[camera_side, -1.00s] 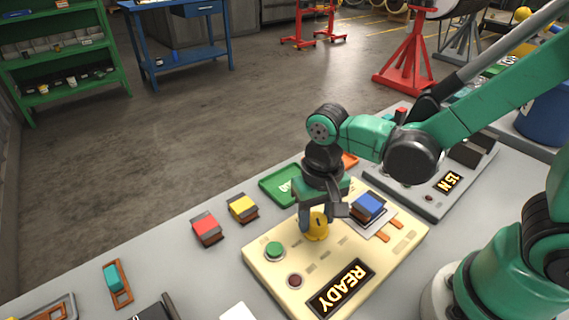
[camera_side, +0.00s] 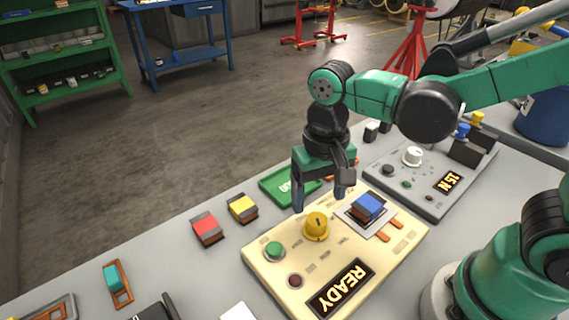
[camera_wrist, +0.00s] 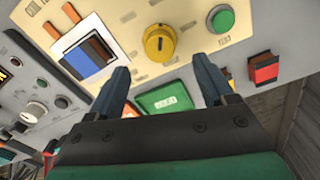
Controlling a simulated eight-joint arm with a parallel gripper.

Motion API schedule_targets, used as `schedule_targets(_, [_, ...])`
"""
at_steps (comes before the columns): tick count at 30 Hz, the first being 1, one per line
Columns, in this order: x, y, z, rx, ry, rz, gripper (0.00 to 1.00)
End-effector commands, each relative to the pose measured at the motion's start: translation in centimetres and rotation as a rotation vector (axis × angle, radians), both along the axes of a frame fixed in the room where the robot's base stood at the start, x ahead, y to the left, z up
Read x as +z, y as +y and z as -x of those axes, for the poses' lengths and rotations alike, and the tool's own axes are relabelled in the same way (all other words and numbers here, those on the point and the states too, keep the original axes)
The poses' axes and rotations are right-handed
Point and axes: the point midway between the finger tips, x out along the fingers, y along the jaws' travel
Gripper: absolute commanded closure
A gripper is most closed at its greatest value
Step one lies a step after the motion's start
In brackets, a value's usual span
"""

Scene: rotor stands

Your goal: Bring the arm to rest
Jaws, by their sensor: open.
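My gripper (camera_side: 319,203) is open and empty. Its two fingers are spread just above the yellow knob (camera_side: 316,226) on the cream panel (camera_side: 262,262). The knob stands clear of both fingers. In the wrist view my gripper (camera_wrist: 163,85) shows its fingertips apart, with the yellow knob (camera_wrist: 159,42) beyond them. My arm reaches in from the right in the side view.
The panel carries a green button (camera_side: 274,250), a lit READY display (camera_side: 343,288) and a blue block (camera_side: 368,206) on a plate. Red (camera_side: 207,229) and yellow (camera_side: 242,208) blocks and a green tray (camera_side: 276,187) lie beside it. A grey panel (camera_side: 432,205) stands right.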

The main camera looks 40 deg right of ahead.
Motion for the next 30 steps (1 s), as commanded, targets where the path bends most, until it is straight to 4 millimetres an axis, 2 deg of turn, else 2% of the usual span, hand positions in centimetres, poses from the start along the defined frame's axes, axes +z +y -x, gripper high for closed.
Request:
schedule_targets(14, [0.7,-0.3,0.0,0.007,-0.018,-0.005,0.25])
schedule_targets(17, [1.3,-1.3,-0.2,0.040,-0.093,-0.022,0.25])
schedule_targets(21, [2.5,-3.6,-0.6,0.126,-0.282,-0.026,0.25])
schedule_targets(27, [4.0,-6.4,-1.0,0.240,-0.525,0.043,0.25])
schedule_targets(30, [4.4,-7.2,-1.0,0.273,-0.590,0.076,0.25])
